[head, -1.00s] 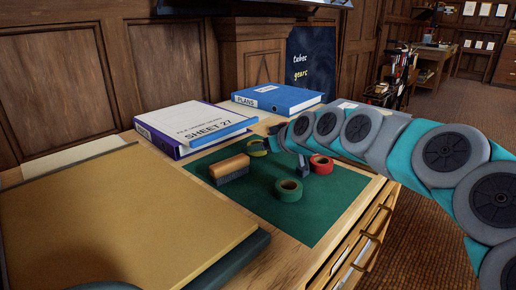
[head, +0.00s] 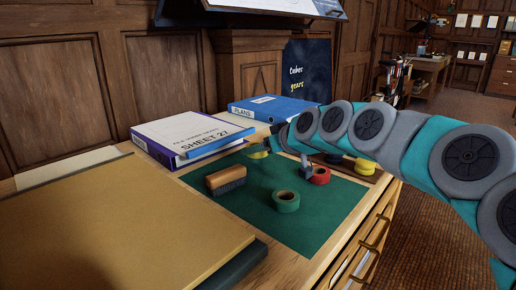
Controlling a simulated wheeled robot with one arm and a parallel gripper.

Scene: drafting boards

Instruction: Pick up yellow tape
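A yellow tape roll (head: 258,150) is at the back left of the green mat (head: 325,215), partly hidden by my gripper. My gripper (head: 287,154) points down over the back of the mat, with its two fingers apart. One finger is right beside this yellow roll. The other is close to the left side of a red tape roll (head: 320,175); I cannot tell if it touches. A second round yellow thing (head: 364,167), perhaps tape, lies right of the red roll, partly behind my arm. I see nothing held between the fingers.
A green tape roll (head: 286,201) and a wooden-backed brush (head: 226,180) lie on the mat. Binders (head: 190,134) and a blue binder (head: 270,108) lie behind it. A large tan board (head: 110,225) fills the left. The mat's front right is clear.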

